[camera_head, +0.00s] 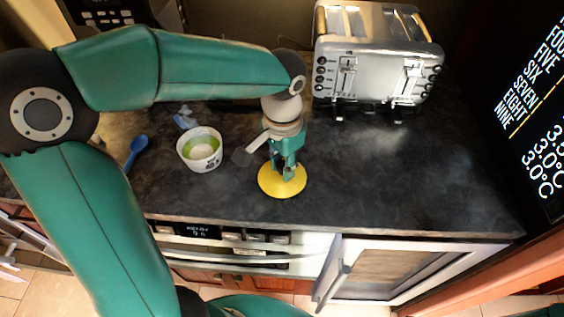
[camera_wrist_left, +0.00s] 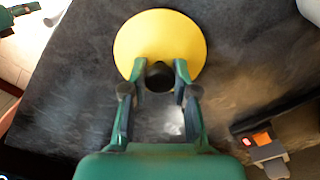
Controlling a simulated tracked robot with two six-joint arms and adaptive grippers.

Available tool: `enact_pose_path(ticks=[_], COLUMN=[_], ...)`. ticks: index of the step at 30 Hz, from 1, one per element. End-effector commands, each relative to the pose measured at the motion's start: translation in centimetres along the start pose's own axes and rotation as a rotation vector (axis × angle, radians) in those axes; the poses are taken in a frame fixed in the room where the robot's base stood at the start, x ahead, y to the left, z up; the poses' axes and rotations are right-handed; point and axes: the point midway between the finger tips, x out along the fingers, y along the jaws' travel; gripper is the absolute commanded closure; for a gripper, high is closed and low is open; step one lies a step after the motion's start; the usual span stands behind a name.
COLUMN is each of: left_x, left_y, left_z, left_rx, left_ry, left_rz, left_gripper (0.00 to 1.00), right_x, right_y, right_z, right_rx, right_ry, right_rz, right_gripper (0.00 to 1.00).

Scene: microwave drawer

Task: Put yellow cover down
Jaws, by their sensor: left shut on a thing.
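The yellow cover (camera_head: 282,187) is a round flat disc at the front part of the dark counter in the head view. In the left wrist view the yellow cover (camera_wrist_left: 160,38) shows with a dark round knob (camera_wrist_left: 159,76) at its middle. My left gripper (camera_head: 287,172) points down over the cover. In the left wrist view its two fingers (camera_wrist_left: 158,84) are shut on the knob, one on each side. I cannot tell whether the cover touches the counter or is just above it.
A white and green bowl (camera_head: 200,149) and a blue spoon (camera_head: 137,147) are on the counter to the left. A silver toaster (camera_head: 372,62) stands at the back. The counter (camera_head: 420,170) right of the cover is clear. An appliance door (camera_head: 380,268) is below the front edge.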

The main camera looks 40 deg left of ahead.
Motion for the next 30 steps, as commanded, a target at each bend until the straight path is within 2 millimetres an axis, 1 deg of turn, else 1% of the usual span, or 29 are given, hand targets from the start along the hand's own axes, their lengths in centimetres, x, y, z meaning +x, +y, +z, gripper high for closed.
enact_pose_path(ticks=[2,3,7,15,20,23,25,30], left_x=[0.3,0.2,0.2,0.2,-0.5,-1.7,-2.9,-6.5], left_y=[0.0,0.0,0.0,0.0,0.0,0.0,0.0,0.1], left_z=[0.0,0.0,0.0,0.0,-0.1,-0.1,-0.1,-0.1], left_rx=[0.000,0.000,0.000,0.001,0.001,0.002,0.002,0.001], left_ry=[0.000,0.000,0.000,0.000,0.001,0.004,0.004,0.006], left_rz=[0.000,0.000,0.000,0.000,-0.001,-0.001,-0.001,0.000], left_gripper=[0.96,0.69,0.47,0.47,0.47,0.47,0.47,0.47], right_x=[0.3,0.2,0.2,0.1,-0.1,-0.2,-0.3,-0.5], right_y=[0.1,0.1,0.1,0.1,0.0,-0.1,-0.1,-0.2], right_z=[0.0,0.0,0.0,0.0,0.0,0.0,0.0,0.0], right_rx=[0.000,0.000,0.000,0.000,0.000,0.000,0.000,0.000], right_ry=[0.000,0.000,0.000,0.000,0.000,0.000,0.000,0.000], right_rz=[0.000,0.000,0.000,0.000,0.000,0.000,0.000,0.000], right_gripper=[1.00,1.00,1.00,1.00,1.00,1.00,1.00,1.00])
